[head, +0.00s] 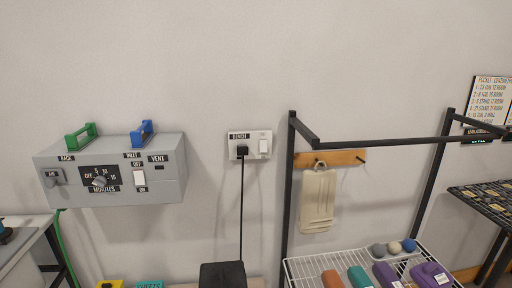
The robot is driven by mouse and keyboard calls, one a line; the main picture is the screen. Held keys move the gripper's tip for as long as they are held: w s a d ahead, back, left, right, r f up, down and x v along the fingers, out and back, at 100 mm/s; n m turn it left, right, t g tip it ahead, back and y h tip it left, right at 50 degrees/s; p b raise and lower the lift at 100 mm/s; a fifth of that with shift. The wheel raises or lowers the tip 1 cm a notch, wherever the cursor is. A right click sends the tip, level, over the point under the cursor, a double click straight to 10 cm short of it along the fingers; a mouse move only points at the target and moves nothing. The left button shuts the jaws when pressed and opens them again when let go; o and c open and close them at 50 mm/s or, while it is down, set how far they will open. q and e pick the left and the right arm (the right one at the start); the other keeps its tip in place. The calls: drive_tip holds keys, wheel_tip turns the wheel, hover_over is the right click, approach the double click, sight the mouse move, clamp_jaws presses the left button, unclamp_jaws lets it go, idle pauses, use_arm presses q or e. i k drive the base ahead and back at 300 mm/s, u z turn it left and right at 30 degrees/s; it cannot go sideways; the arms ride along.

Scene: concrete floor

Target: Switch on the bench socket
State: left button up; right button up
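The bench socket (250,156) is a white wall plate with a small dark label reading BENCH at its upper left. A black plug (242,151) sits in its left half, and a black cord (241,210) hangs straight down from it. A white rocker switch (263,146) is on the right half of the plate. Whether the rocker is on or off is too small to tell. Neither of my grippers is in the head view.
A grey control box (110,193) with green and blue handles, a dial and a switch is on the wall at left. A black frame rack (287,200) with a white wire shelf (310,262) stands at right.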

sight(263, 143)
drive_tip(key=k, duration=1.35)
drive_tip(key=u, duration=0.65)
drive_tip(key=i, duration=1.15)
drive_tip(key=z, duration=0.3)
